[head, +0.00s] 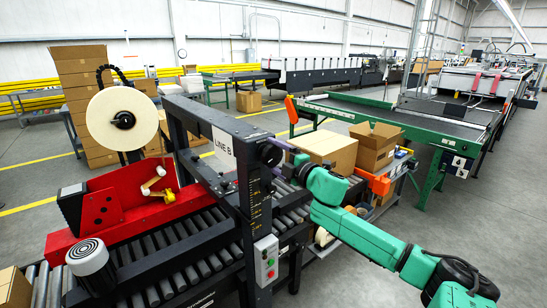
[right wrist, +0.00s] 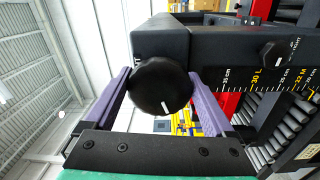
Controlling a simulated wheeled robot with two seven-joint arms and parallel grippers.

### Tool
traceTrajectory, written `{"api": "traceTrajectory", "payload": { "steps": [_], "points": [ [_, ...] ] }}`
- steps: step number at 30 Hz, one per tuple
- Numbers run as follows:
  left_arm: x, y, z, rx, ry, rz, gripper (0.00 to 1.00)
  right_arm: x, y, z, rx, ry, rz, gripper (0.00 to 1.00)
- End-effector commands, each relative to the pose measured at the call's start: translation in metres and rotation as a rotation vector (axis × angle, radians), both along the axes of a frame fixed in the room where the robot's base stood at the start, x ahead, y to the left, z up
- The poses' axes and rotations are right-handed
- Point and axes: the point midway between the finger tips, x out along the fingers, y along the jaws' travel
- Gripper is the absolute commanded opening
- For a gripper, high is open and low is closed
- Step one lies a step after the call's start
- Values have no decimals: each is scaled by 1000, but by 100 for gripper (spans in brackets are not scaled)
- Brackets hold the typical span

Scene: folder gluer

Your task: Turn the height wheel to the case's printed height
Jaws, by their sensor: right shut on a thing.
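The black height wheel (right wrist: 163,85) sits on the end of the dark crossbeam and fills the middle of the right wrist view. Its white mark points to the bottom of that picture. It also shows in the head view (head: 271,153) beside the LINE 8 sign (head: 223,144). My right gripper (right wrist: 162,92) has its purple fingers on both sides of the wheel, shut on it. In the head view the gripper (head: 287,170) is partly hidden by its wrist. A yellow-marked height scale (right wrist: 278,80) reads "30 L" and "22 M". No printed case height is legible. My left gripper is out of view.
A closed carton (head: 326,149) and an open carton (head: 376,146) stand behind my right arm. Another carton (head: 14,289) is at lower left. A tape roll (head: 122,118), red tape head (head: 130,200) and button box (head: 266,262) belong to the machine. Floor at right is clear.

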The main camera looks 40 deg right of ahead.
Motion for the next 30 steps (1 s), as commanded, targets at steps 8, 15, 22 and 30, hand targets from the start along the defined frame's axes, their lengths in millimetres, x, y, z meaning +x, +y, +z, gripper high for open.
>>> {"api": "traceTrajectory", "payload": {
  "steps": [8, 15, 22, 30],
  "points": [
    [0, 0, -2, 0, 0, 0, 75, 0, 0, -1, -262, 10, 1, 33],
    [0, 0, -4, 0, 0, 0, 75, 0, 0, 0, -490, 14, 2, 33],
    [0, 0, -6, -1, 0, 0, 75, 0, 1, 1, -708, 18, 2, 33],
    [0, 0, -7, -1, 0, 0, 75, 0, 1, 1, -963, 25, 3, 33]
  ]
}}
